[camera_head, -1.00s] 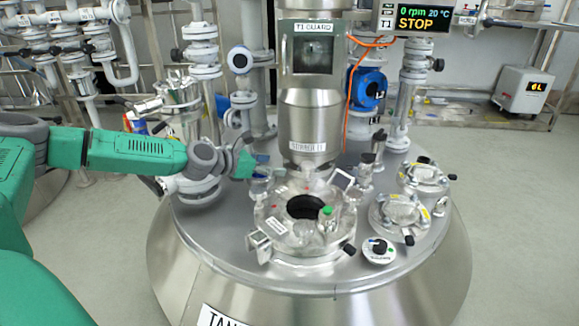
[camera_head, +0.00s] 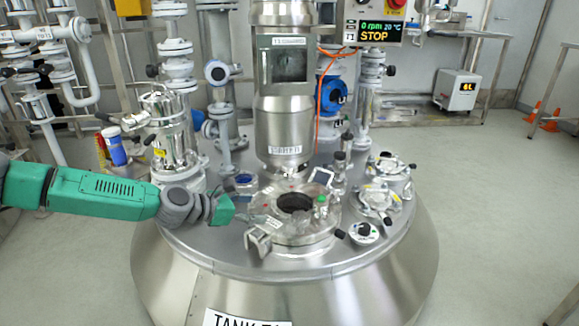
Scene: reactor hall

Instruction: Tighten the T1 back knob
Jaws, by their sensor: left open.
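The T1 tank (camera_head: 190,290) has a round steel lid with an open central port (camera_head: 296,201). I cannot tell for certain which part is the T1 back knob; the port's far side is small and crowded with fittings. My left arm comes in from the left, and its gripper (camera_head: 246,216) is at the left side of the port flange. Its fingers are small and hard to make out against the metal; it looks empty. My right gripper is out of view.
The steel mixer column (camera_head: 284,125) with the T1 guard rises behind the port. The T1 display (camera_head: 376,32) reads STOP.

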